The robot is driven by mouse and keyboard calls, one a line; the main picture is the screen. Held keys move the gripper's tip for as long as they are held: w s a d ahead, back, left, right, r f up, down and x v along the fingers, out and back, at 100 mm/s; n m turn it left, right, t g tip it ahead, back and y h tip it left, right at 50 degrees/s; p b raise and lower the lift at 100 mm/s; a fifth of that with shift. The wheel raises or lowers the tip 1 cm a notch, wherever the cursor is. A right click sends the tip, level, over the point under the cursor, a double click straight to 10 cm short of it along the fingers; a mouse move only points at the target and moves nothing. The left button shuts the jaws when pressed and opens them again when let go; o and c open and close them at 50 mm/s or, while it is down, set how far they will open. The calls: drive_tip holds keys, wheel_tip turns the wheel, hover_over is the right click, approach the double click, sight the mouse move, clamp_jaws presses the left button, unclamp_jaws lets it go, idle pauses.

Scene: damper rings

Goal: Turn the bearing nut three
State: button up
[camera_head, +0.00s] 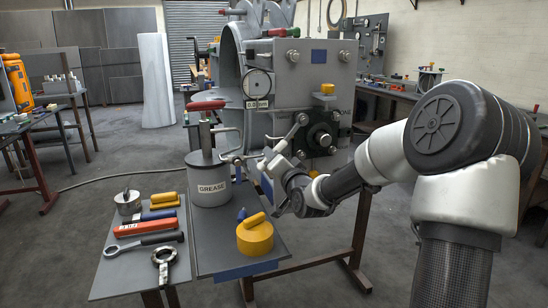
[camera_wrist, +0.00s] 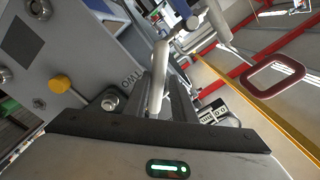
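The bearing nut appears to be the dark round hub (camera_head: 322,139) on a black square flange on the machine's front face; a round metal part beside my fingers in the wrist view (camera_wrist: 110,103) may be the same hub. My gripper (camera_head: 272,163) is just left of and below the hub, beside the machine. In the wrist view its dark fingers (camera_wrist: 166,98) lie alongside a light grey bar (camera_wrist: 158,75). I cannot tell whether they grip it. The hub's lower left is partly hidden by grey rods and my arm.
A grey grease pot (camera_head: 210,180) with a red-handled top stands close left of my gripper. A yellow round container (camera_head: 255,236) is on the bench (camera_head: 215,255) below.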

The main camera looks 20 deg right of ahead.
drive_tip(key=shift+a+r, duration=0.1)
drive_tip(key=shift+a, duration=0.05)
drive_tip(key=shift+d+f+b, duration=0.25)
drive_tip(key=shift+b, duration=0.15)
clamp_jaws()
drive_tip(key=shift+s, duration=0.3)
idle(0.3)
drive_tip(key=shift+s, duration=0.55)
idle(0.4)
